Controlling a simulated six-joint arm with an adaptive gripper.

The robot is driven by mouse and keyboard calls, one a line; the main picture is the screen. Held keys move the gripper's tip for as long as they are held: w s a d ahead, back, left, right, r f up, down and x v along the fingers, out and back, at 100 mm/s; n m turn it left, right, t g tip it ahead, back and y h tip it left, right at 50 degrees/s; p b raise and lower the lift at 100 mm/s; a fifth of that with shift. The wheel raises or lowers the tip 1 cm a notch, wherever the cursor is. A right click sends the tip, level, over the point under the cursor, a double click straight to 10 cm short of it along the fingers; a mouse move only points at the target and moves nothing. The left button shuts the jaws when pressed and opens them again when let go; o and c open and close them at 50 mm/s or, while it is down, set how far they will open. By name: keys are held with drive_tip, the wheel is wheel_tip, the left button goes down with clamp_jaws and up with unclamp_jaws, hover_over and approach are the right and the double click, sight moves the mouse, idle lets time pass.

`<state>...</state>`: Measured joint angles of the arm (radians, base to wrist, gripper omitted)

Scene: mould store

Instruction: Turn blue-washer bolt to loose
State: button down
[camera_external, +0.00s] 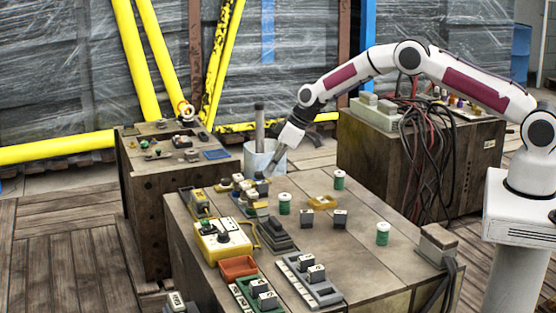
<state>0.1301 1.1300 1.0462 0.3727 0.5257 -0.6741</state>
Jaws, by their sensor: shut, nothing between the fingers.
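My gripper (266,175) is shut and empty. I cannot tell whether the fingertips touch any of these pieces. I cannot make out the blue-washer bolt; at this size no bolt head or blue washer can be told apart among the small pieces.
A yellow box with a black knob (222,239), an orange tray (239,267) and a grey tray (309,281) stand at the table's near left. Green-and-white spools (382,234) stand to the right. A clear bucket (264,160) is behind. The table's right middle has free room.

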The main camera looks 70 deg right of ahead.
drive_tip(key=shift+w+d, duration=0.25)
drive_tip(key=shift+d, duration=0.3)
idle(0.6)
drive_tip(key=shift+s, duration=0.1)
drive_tip(key=shift+s+d, duration=0.2)
drive_tip(key=shift+s, duration=0.05)
idle(0.4)
drive_tip(key=shift+r, duration=0.1)
drive_tip(key=shift+r, duration=2.9)
